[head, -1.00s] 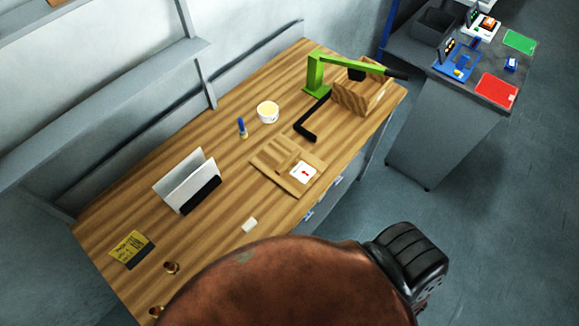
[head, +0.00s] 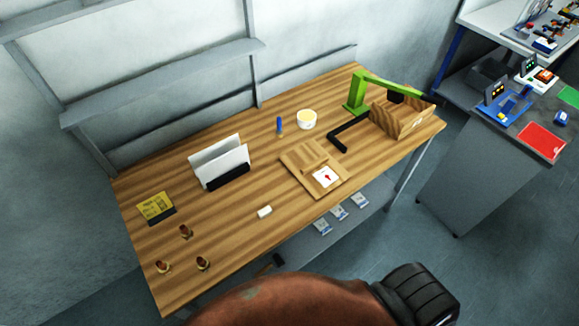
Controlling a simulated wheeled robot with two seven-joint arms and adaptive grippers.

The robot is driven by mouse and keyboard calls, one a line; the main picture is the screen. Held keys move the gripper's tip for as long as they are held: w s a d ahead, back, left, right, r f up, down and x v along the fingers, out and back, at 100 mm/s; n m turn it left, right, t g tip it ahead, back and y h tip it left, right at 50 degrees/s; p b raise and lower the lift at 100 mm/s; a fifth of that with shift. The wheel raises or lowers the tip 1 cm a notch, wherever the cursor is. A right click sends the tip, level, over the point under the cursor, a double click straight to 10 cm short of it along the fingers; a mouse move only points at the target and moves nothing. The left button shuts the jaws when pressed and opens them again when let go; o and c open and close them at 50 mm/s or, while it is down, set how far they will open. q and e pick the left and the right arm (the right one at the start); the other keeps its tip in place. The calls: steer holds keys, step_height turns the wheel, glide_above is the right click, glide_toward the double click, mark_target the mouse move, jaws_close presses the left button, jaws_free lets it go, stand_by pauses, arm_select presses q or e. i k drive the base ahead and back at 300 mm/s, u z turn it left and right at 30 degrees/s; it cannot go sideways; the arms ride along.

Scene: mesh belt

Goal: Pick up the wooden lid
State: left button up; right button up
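A flat square wooden piece (head: 302,180) with a raised wooden bar on it lies on the workbench, right of the middle. It looks like the wooden lid, though I cannot be sure. A white card with a red mark (head: 326,177) lies on its front right part. An open wooden box (head: 398,122) stands at the right end of the bench. Neither of my grippers is in view.
The wooden workbench (head: 238,212) also bears a white bowl (head: 307,119), a green arm-like stand (head: 356,95), a black bent bar (head: 340,138), a white file holder (head: 222,160) and a small white block (head: 264,211). A brown rounded shape of unclear kind covers the bottom.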

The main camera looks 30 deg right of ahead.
mark_target(305, 160)
steer(key=u, duration=2.6)
steer(key=k, duration=1.35)
steer(key=z, duration=1.95)
